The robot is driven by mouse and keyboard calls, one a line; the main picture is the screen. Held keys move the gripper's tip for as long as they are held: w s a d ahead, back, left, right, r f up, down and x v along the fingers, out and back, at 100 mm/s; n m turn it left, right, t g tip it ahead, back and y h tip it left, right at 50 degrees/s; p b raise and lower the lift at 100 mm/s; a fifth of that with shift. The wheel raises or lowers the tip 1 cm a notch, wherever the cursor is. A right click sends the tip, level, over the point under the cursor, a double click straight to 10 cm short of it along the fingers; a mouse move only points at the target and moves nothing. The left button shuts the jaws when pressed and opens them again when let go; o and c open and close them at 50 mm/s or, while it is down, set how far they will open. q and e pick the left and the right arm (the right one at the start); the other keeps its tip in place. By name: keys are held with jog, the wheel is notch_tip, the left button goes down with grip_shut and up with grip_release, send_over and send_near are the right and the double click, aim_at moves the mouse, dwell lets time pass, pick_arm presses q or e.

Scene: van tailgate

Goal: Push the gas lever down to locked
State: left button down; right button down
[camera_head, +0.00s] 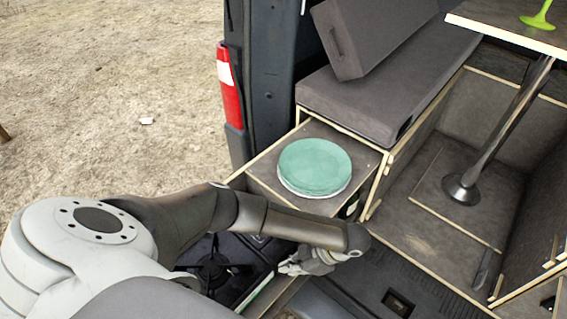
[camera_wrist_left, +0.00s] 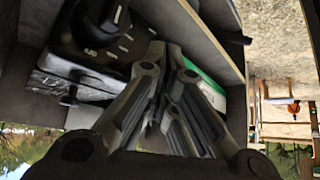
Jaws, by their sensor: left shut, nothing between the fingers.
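My left gripper (camera_head: 310,262) is at the front edge of the van's rear unit, just right of the black gas stove (camera_head: 212,268). Its fingers also show in the left wrist view (camera_wrist_left: 165,62), closed together with nothing between them. That view looks upside down, with a dark stove panel with white marks (camera_wrist_left: 115,38) beside the fingertips. I cannot make out the gas lever for certain. A small black part (camera_wrist_left: 70,97) sticks out left of the fingers, but I cannot tell whether it is the lever. My right gripper is out of view.
A stack of green plates (camera_head: 315,166) stands on the wooden counter (camera_head: 265,165) behind my left gripper. A grey cushioned bench (camera_head: 375,105) lies beyond, and a table leg (camera_head: 500,130) stands at the right.

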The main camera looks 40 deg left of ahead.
pick_arm(q)
jog(key=shift+s+f, duration=0.1)
jog(key=shift+f, duration=0.05)
notch_tip(320, 180, down, 2)
jog(key=shift+f+b, duration=0.2)
jog(key=shift+b, duration=1.05)
jog(key=shift+a+r+p, duration=0.1)
jog(key=shift+r+p, duration=0.3)
jog(key=d+f+b+v, duration=0.1)
jog(key=v, duration=1.4)
jog(key=shift+w+f, duration=0.15)
jog(key=shift+w, duration=0.25)
jog(key=shift+d, duration=0.15)
